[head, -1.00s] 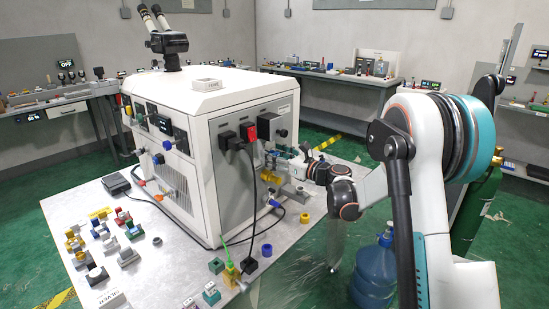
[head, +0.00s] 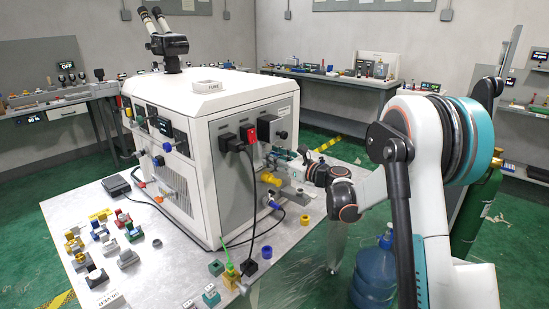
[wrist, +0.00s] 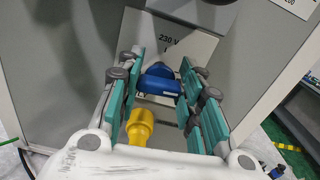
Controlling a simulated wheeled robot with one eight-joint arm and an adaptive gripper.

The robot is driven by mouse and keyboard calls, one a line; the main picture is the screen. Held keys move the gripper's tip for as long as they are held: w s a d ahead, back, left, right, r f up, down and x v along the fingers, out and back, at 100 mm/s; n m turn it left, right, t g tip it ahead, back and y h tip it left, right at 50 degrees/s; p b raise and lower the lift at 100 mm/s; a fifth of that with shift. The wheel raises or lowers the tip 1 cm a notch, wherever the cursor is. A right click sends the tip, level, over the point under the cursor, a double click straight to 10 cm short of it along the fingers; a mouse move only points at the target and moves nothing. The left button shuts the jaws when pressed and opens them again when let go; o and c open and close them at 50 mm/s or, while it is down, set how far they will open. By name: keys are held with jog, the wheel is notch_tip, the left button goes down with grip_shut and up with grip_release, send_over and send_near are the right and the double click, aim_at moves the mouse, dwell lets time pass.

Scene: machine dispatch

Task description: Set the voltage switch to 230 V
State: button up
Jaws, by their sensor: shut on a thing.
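The voltage switch (wrist: 158,82) is a blue handle on a pale plate in the wrist view, lying roughly crosswise with a slight tilt. A label reading 230 V (wrist: 172,42) shows on the plate just above it. My gripper (wrist: 163,85) has its teal pads on both sides of the blue handle and is shut on it. In the head view my gripper (head: 296,160) is at the right-hand panel of the white machine (head: 180,92), and it hides the switch there. The lower part of the plate is partly covered by my fingers.
A yellow fitting (wrist: 140,126) sits just below the switch, close to my left finger. Black plugs, a red plug (head: 249,134) and a hanging cable occupy the panel to the left. Loose small parts cover the table (head: 185,265). A blue water jug (head: 372,275) stands on the right.

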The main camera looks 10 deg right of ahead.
jog(key=n, duration=0.8)
jog(key=shift+a+n, duration=0.1)
jog(key=shift+n, duration=0.2)
jog(key=n, duration=0.4)
jog(key=shift+f+n, duration=0.1)
jog(key=shift+n, duration=2)
jog(key=shift+s, duration=0.1)
jog(key=o, duration=1.1)
jog(key=shift+f, duration=0.1)
